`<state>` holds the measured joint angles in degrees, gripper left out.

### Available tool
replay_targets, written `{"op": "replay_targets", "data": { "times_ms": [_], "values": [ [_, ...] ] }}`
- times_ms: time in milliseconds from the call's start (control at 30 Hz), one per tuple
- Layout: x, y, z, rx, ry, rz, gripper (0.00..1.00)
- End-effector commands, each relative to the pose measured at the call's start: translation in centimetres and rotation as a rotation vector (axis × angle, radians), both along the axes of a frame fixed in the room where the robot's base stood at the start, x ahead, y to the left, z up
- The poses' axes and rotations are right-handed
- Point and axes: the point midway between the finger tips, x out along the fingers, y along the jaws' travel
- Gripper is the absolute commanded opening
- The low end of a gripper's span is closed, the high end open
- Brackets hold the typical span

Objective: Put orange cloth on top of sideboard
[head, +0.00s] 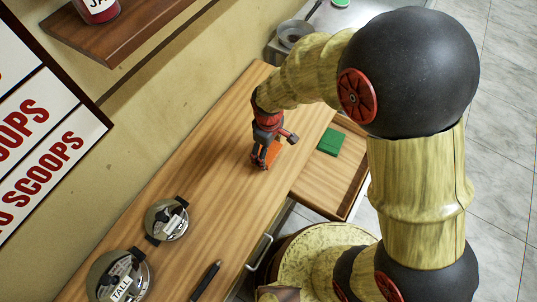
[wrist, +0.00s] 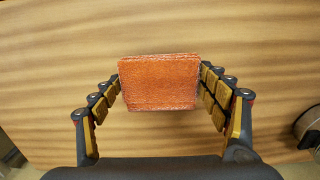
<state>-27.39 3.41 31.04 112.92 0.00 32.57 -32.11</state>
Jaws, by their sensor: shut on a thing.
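The orange cloth (head: 273,153) is a small folded square. My gripper (head: 264,160) is shut on it, over the wooden top of the sideboard (head: 200,200). In the wrist view, the orange cloth (wrist: 158,83) sits between the two fingers of my gripper (wrist: 160,80), touched at its left and right edges. Wood grain fills the view behind it. I cannot tell whether the cloth touches the top or hangs just above it.
An open drawer (head: 310,178) juts out at the right, with a green cloth (head: 330,140) in it. Two round containers (head: 166,220) (head: 118,275) and a black pen-like object (head: 206,281) are on the near part of the top. A wall shelf (head: 125,30) is at upper left.

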Motion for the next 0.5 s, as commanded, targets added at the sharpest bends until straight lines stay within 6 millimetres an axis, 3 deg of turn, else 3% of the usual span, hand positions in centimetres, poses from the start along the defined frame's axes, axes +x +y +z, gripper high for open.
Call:
{"op": "replay_targets", "data": {
  "times_ms": [100, 200, 500],
  "values": [
    [-0.1, 0.0, -2.3, -0.002, 0.003, 0.0, 0.47],
    [0.0, 0.0, -3.3, -0.001, 0.002, 0.0, 0.47],
    [0.0, 0.0, -3.2, 0.0, 0.001, 0.001, 0.47]
  ]
}}
